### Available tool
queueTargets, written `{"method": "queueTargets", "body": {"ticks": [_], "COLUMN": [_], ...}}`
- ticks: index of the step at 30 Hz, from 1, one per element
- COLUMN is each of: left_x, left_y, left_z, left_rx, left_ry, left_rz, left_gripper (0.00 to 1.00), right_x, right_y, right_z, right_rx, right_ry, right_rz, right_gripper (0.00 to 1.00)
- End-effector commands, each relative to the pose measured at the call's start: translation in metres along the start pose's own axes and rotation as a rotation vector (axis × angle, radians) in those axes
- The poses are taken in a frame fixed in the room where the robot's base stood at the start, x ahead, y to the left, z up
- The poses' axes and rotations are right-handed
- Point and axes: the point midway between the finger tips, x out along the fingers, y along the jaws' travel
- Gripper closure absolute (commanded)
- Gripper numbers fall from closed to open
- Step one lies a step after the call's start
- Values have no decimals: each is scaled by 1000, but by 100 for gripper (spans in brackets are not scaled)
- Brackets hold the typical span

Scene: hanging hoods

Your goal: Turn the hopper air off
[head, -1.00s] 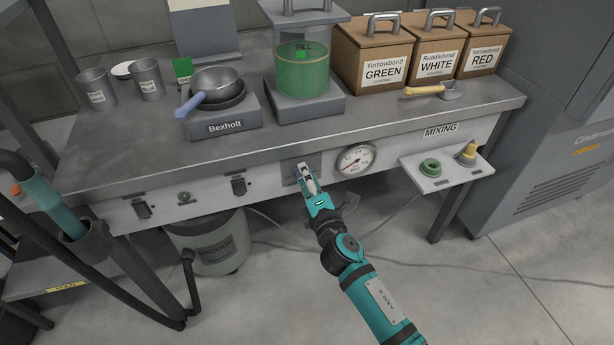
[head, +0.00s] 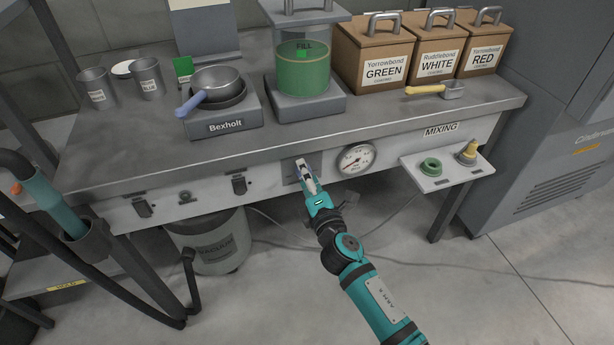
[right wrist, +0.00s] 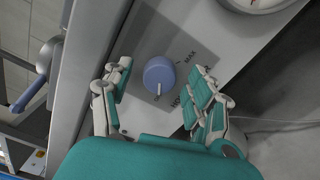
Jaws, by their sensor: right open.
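A blue round knob (right wrist: 158,74) shows in the right wrist view on a grey plate. Its white pointer line points toward the bottom of that picture, and the plate reads MAX toward the upper right. The other lettering is partly covered or too small to read. My right gripper (right wrist: 160,95) is open, with one finger on each side of the knob; gaps show between knob and fingers. In the head view my right gripper (head: 304,166) is at the bench's front panel, over the grey plate (head: 289,172), and hides the knob. My left gripper is not in view.
A round gauge (head: 356,160) sits just right of the plate. Dark switches (head: 239,185) line the panel to the left. A small shelf (head: 447,172) juts out at the right. The hopper (head: 303,65) with green contents stands on the bench above.

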Motion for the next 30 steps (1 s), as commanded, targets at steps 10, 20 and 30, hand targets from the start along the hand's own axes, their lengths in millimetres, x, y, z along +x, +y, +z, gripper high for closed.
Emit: {"method": "queueTargets", "body": {"ticks": [10,20,30], "left_x": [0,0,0], "left_y": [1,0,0], "left_z": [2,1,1], "left_rx": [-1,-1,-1], "left_ry": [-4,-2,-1], "left_rz": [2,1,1], "left_gripper": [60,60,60], "right_x": [-30,-98,-120], "right_y": [-2,-1,0], "right_z": [0,0,0], "right_rx": [1,1,0], "right_ry": [1,0,0], "right_rz": [-2,-3,0], "right_gripper": [42,42,42]}}
